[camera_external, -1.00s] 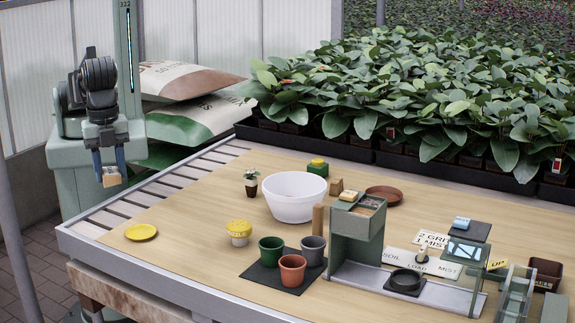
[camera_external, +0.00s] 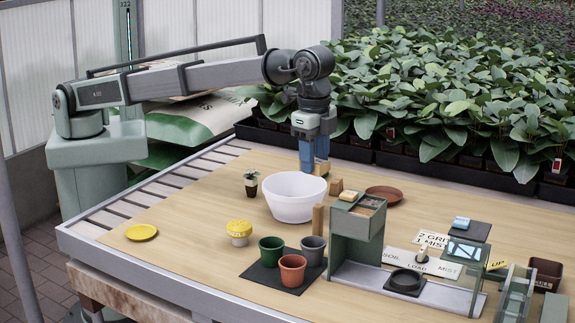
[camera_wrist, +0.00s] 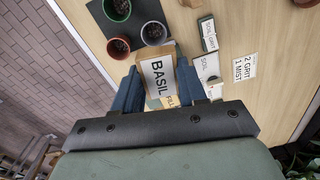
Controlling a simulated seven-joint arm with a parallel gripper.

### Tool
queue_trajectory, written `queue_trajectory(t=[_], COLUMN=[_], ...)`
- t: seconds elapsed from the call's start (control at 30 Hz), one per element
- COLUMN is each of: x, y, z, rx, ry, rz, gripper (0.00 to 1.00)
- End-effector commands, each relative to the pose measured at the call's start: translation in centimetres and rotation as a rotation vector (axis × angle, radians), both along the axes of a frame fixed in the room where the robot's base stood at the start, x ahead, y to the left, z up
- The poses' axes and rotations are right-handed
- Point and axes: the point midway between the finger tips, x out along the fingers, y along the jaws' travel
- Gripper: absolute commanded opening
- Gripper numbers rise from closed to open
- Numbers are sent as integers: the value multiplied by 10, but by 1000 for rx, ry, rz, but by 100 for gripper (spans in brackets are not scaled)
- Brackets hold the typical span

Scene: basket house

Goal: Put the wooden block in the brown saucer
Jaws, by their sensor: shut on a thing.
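My gripper (camera_external: 314,163) is shut on a wooden block (camera_external: 322,168), above the table behind the white bowl. In the wrist view the block (camera_wrist: 158,80) sits between the two blue fingers and shows a white label reading "BASIL". The brown saucer (camera_external: 383,195) lies on the table to the right of my gripper, flat and empty.
The white bowl (camera_external: 295,205) stands just in front of my gripper. A small wooden block (camera_external: 336,187) and a taller one (camera_external: 318,219) stand beside it. A grey-green stand (camera_external: 357,235) is in front of the saucer; plant trays (camera_external: 430,170) line the back edge.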

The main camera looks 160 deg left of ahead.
Motion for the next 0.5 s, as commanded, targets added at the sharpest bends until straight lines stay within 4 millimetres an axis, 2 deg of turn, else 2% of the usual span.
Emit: queue_trajectory(t=[0.03, 0.2, 0.3, 0.5], x=[-1, -16, -26, -44], y=[28, 100, 136, 186], z=[0, -3, -5, -7], rx=[1, 2, 4, 6], ry=[1, 4, 5, 6], rz=[22, 85, 116, 160], gripper=[8, 8, 8, 8])
